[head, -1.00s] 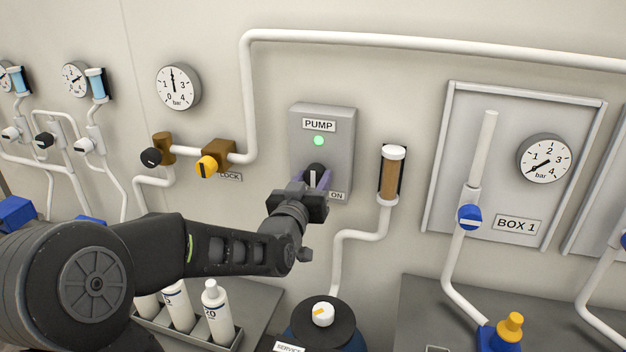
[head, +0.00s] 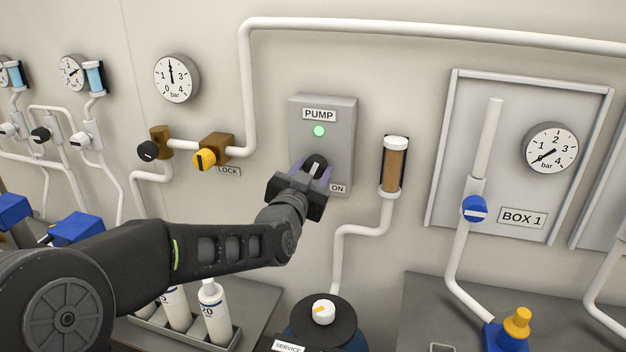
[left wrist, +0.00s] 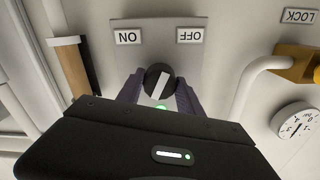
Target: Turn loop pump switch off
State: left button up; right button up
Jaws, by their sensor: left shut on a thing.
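The grey pump box (head: 342,150) is on the wall, with a PUMP label, a lit green lamp (head: 319,131) and an ON label at lower right. Its round black switch knob (head: 319,161) has a white pointer bar, tilted in the head view with its top leaning right. My left gripper (head: 311,174) is shut on this knob, one purple finger on each side. The left wrist view shows the knob (left wrist: 153,74) between the fingers (left wrist: 158,93), with ON and OFF labels beyond it. The OFF label is hidden in the head view. My right gripper is not in view.
A yellow valve handle (head: 204,158) with a LOCK label sits left of the box. A brown filter column (head: 394,170) stands close to its right. White pipe (head: 420,36) runs above. White bottles (head: 214,310) stand below my left arm.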

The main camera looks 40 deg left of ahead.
pick_arm(q)
jog(key=m+b, duration=0.1)
jog(key=m, duration=0.2)
jog(key=shift+f, duration=0.1)
jog(key=m+b, duration=0.2)
jog(key=m, duration=0.1)
jog(key=m+b, duration=0.1)
jog(key=m, duration=0.3)
jog(key=shift+m+b, duration=0.75)
jog(key=shift+m, duration=0.95)
jog(key=o, duration=1.4)
jog(key=shift+s, duration=0.1)
